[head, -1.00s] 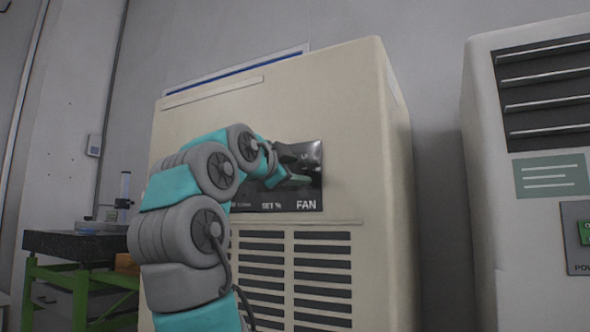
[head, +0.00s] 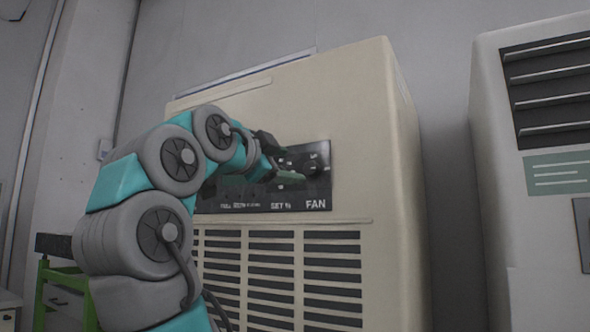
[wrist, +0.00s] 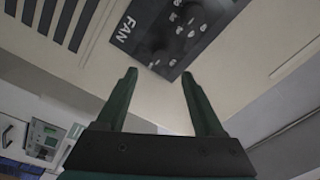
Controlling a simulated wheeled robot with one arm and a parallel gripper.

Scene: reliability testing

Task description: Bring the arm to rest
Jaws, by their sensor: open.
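My gripper (head: 277,160) is open and empty, in front of the black control panel (head: 318,188) of a beige cabinet (head: 362,110) in the head view. In the wrist view my gripper (wrist: 158,75) shows two dark green fingers spread apart. The panel (wrist: 150,45), with its FAN label and several knobs, lies beyond the fingertips there, with nothing between the fingers. My arm is bent, its elbow to the left of the panel. A FAN knob (head: 313,166) shows clear of the fingers; the left part of the panel is hidden behind my arm.
A second light cabinet (head: 490,150) with dark louvres stands at the right, across a narrow gap. A green-framed table (head: 62,285) is at the lower left, behind my arm. Vent slots (head: 330,270) lie below the panel.

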